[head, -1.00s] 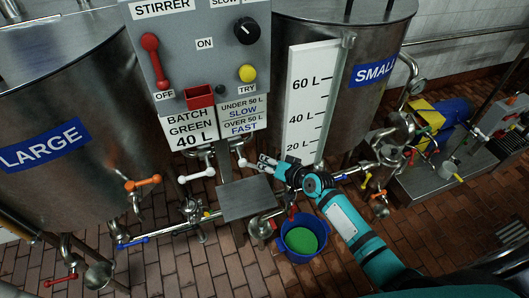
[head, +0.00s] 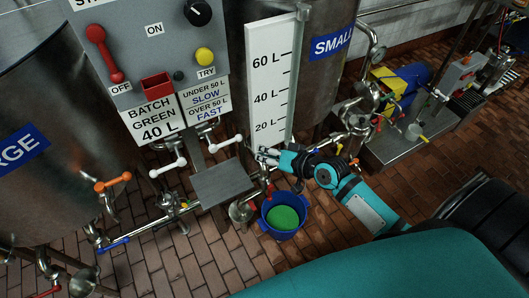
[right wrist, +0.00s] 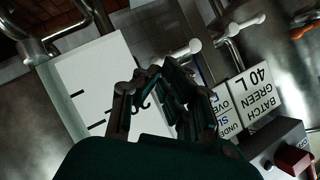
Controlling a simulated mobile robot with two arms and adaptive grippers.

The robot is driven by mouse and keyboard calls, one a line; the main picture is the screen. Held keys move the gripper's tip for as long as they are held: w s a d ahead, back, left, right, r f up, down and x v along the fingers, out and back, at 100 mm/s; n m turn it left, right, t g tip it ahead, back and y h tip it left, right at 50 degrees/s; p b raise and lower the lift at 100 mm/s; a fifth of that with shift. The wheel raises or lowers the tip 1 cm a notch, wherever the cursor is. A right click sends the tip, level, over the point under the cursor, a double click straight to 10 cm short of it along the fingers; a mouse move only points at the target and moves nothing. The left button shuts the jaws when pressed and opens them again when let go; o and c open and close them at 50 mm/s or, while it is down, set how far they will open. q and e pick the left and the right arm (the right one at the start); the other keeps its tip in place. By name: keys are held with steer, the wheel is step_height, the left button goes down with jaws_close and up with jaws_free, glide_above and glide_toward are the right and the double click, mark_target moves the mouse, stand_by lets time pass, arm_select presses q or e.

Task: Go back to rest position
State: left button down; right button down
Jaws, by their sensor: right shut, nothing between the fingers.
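My right arm comes in from the lower right in the head view. Its gripper (head: 268,154) is shut and empty, in front of the foot of the white level scale (head: 268,85) and above the blue bucket (head: 283,217) of green liquid. In the right wrist view the same gripper's fingers (right wrist: 150,85) come together with nothing between them, in front of the level scale (right wrist: 95,85) and the labels of the stirrer panel. My left gripper is not in view.
The grey stirrer panel (head: 155,60) hangs at upper left above a metal shelf (head: 224,182). The large tank (head: 50,185) is at left, the small tank (head: 320,85) behind the scale. Pipes with white, orange and blue valve handles run low. A blue-yellow pump (head: 400,85) stands at right.

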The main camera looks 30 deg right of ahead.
steer(key=shift+f, duration=0.1)
stand_by(0.3)
steer(key=s+d+f+g+h, duration=0.15)
steer(key=s+f, duration=0.25)
steer(key=f, duration=0.5)
steer(key=s+d+f+g+h, duration=0.1)
steer(key=s+d+f+g, duration=0.15)
steer(key=f, duration=0.65)
steer(key=s+d+f+g+h, duration=0.15)
steer(key=s+f, duration=0.25)
steer(key=f, duration=0.4)
steer(key=s+a+f+n+g, duration=0.1)
steer(key=s+f+n, duration=0.1)
steer(key=s+f, duration=0.4)
steer(key=s+a+f+n+g+h, duration=0.1)
steer(key=s+f, duration=0.5)
steer(key=s, duration=0.8)
steer(key=s+a+f+n+g, duration=0.3)
steer(key=s+f, duration=0.3)
steer(key=s, duration=0.4)
steer(key=shift+s+f, duration=0.35)
